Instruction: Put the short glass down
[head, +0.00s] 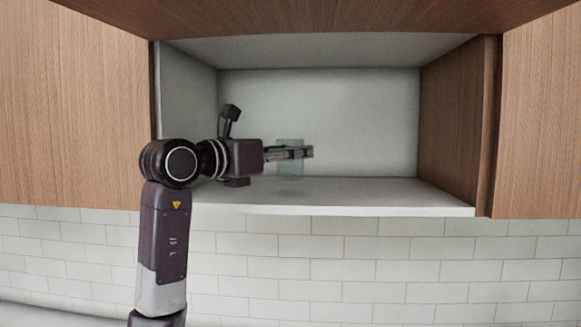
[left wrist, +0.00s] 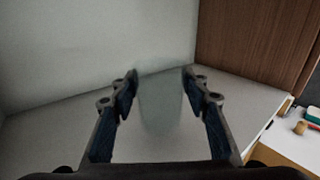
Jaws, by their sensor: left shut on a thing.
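The short glass (head: 290,168) is clear with a faint green tint and appears upright inside the open wall cupboard. My left gripper (head: 296,153) reaches in from the left and is shut on the glass. In the left wrist view the glass (left wrist: 161,108) shows faintly between the two fingers of the gripper (left wrist: 160,83). The glass is just above or at the white cupboard shelf (head: 370,192); I cannot tell whether its base touches. Part of the glass is hidden behind the fingers. My right gripper is not in view.
The shelf is otherwise empty, with free room to the right of the glass. The cupboard's right side wall (head: 450,125) and top edge (head: 320,15) bound the opening. In the left wrist view, small objects (left wrist: 301,127) lie on a lower surface at the right.

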